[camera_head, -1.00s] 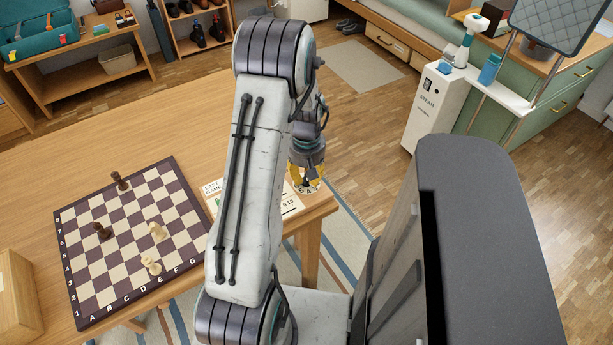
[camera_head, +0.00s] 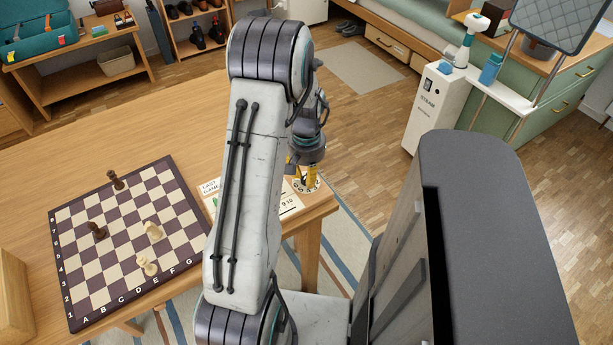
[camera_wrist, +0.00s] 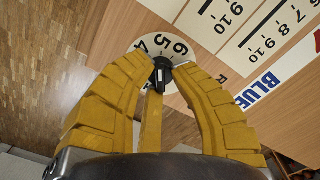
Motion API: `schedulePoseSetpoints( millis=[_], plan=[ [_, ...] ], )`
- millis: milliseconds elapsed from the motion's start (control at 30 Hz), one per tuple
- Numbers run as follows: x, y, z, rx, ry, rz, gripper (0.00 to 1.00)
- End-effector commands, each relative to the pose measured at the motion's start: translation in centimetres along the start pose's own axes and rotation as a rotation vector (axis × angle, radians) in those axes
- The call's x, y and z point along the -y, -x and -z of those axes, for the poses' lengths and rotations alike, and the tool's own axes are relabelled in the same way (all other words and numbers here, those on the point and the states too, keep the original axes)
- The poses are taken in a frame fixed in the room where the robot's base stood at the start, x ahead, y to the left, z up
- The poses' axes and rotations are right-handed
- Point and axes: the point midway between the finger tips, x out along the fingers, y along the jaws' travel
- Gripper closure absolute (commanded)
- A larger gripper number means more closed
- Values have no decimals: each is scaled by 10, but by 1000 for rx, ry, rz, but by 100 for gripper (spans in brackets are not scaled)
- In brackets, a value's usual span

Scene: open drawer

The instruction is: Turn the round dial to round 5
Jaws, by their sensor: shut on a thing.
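The round dial (camera_wrist: 178,44) is a pale disc with dark numbers around its rim and a small dark knob (camera_wrist: 161,72) at its middle. In the wrist view the numbers 4, 5 and 6 show on its far side; the near part is hidden by my gripper. My gripper (camera_wrist: 160,76), with yellow padded fingers, is shut on the knob from both sides. In the head view, the dial (camera_head: 308,186) shows partly below my gripper (camera_head: 303,174), at the table's right end.
A white score card (camera_head: 287,205) lies beside the dial, partly behind my arm. A chessboard (camera_head: 128,235) with a few pieces stands on the wooden table (camera_head: 60,165) at left. Wooden floor lies beyond the table's right edge.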

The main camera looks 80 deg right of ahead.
Motion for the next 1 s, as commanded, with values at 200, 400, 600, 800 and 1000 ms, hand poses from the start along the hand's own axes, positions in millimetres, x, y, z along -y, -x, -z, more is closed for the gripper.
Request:
schedulePoseSetpoints(
  millis=[200,400,600,800,1000],
  plan=[
    [1,-4,-5,16,-73,0,100],
    [1,-4,-5,17,-99,0,100],
    [1,-4,-5,17,-101,0,100],
    [1,-4,-5,17,-101,0,74],
    [1,-2,-3,11,-101,0,56]
  ],
)
